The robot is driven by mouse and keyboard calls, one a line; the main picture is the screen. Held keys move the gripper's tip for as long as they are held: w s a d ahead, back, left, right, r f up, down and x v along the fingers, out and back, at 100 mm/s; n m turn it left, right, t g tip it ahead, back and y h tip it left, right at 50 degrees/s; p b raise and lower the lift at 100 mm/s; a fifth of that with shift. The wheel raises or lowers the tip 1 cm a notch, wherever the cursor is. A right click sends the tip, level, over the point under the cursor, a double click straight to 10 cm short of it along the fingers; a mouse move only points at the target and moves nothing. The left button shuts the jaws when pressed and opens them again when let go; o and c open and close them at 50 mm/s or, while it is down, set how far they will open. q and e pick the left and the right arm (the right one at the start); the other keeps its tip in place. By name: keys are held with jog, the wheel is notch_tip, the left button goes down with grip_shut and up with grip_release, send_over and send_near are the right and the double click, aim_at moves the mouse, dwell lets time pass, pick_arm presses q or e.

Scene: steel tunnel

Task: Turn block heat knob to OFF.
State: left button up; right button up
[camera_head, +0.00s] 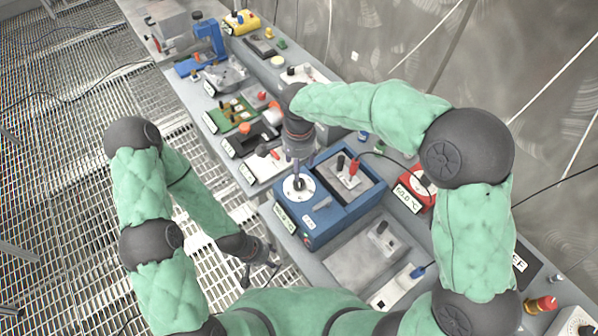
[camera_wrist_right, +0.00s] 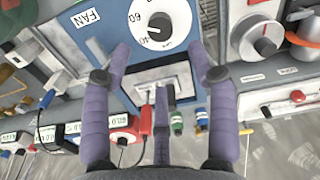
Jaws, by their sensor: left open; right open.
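A blue box (camera_head: 325,220) stands on the bench and bears a white dial (camera_head: 298,187) with a black knob. In the right wrist view the dial (camera_wrist_right: 185,32) shows 40 and 60, and its black knob (camera_wrist_right: 160,24) is at the top. I cannot tell its exact setting. My right gripper (camera_head: 298,168) hangs over the dial from behind. In its wrist view the right gripper (camera_wrist_right: 162,60) is open, its purple fingers apart below the knob, with nothing between them. My left gripper (camera_head: 262,256) is open and empty, low beside the bench's left side.
A FAN label (camera_wrist_right: 86,17) is on the blue panel. A metal block (camera_head: 345,178) with black and red plugs sits in the box. A red meter (camera_head: 418,190) stands to the right. Other devices crowd the bench. The grated floor (camera_head: 60,150) at left is open.

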aim_at(299, 183)
notch_tip(299, 183, down, 10)
jog(key=shift+b, duration=0.55)
jog(key=c, duration=1.1)
